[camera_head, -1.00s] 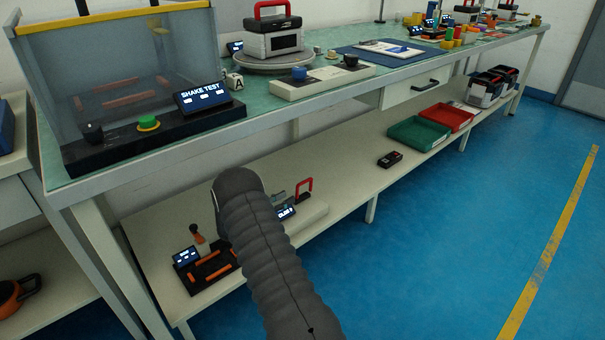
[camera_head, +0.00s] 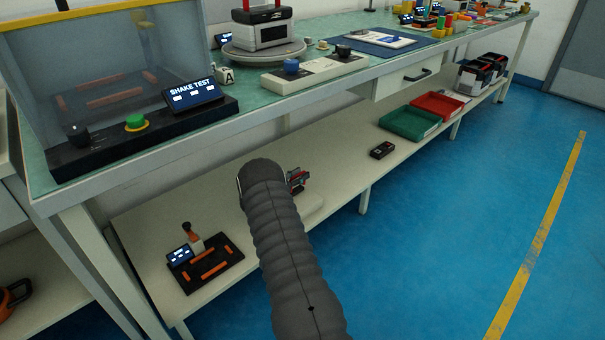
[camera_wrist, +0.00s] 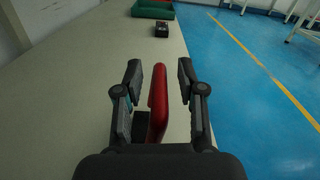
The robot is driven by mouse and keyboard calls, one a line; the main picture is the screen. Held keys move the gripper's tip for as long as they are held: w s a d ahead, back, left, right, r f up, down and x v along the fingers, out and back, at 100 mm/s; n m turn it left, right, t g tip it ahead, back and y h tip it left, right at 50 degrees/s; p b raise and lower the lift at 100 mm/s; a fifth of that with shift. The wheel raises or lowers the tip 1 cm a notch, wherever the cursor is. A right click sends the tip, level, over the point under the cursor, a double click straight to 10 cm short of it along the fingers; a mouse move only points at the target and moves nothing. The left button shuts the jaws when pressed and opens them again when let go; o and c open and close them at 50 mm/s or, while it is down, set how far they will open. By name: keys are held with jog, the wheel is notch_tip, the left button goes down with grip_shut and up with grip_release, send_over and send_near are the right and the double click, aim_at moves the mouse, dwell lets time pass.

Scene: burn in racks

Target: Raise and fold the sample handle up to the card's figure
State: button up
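The red sample handle (camera_wrist: 158,100) stands upright between the two fingers of my gripper (camera_wrist: 159,84) in the wrist view. The fingers are spread, with a visible gap on each side of the handle. In the head view, my gripper (camera_head: 299,180) is mostly hidden behind my arm, at the handle on the lower shelf.
A black fixture with orange bars (camera_head: 208,266) sits left on the lower shelf (camera_head: 345,175). A small dark box (camera_head: 382,150), a green tray (camera_head: 408,124) and a red tray (camera_head: 437,105) lie farther right. The worktop edge (camera_head: 215,132) overhangs the shelf.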

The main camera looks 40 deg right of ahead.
jog(key=shift+d, duration=0.75)
grip_shut()
jog(key=shift+f, duration=0.1)
